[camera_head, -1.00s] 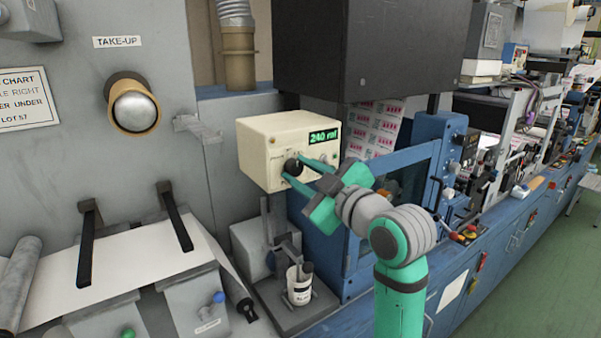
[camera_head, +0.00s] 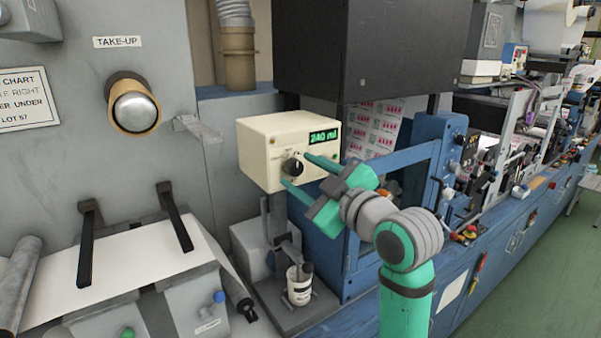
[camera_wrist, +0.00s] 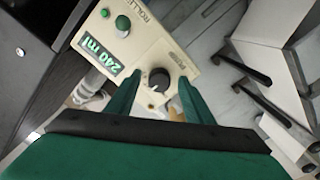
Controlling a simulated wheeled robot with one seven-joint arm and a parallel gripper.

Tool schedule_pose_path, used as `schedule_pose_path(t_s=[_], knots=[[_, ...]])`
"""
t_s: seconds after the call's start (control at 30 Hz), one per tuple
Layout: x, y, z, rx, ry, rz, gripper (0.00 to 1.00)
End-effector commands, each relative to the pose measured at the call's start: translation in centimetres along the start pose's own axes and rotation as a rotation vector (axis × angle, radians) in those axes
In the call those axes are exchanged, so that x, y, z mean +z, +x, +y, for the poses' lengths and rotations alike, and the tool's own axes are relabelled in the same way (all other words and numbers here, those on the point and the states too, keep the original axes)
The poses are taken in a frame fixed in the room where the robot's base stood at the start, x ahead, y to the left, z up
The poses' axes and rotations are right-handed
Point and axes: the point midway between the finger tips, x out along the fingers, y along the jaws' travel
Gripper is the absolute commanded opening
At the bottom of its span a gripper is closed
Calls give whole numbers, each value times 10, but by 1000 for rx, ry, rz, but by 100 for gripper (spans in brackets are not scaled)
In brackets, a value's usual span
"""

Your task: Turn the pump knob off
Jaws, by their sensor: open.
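The pump box (camera_head: 262,158) is cream, with a green display (camera_head: 324,136) reading 240 ml. Its black round pump knob (camera_head: 292,167) sits on the front face and carries a light pointer mark. In the wrist view the knob (camera_wrist: 159,79) lies ahead of my gripper (camera_wrist: 155,92), between the two green fingers in the picture. My gripper (camera_head: 296,170) is open and empty. Lettering around the knob is too small to read in the head view.
A white cup (camera_head: 299,285) stands below the pump box. A blue machine frame (camera_head: 400,165) is close to the right of my gripper. A dark cabinet (camera_head: 365,45) hangs above. A green button (camera_wrist: 122,22) is on the pump face.

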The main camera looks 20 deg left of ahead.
Motion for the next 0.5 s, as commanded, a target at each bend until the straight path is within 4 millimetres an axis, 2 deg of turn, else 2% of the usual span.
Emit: schedule_pose_path(t_s=[0.3, 0.5], knots=[[0, -59, 1, 3, -1, -1, 48], [0, -87, 0, 3, -1, 0, 48]])
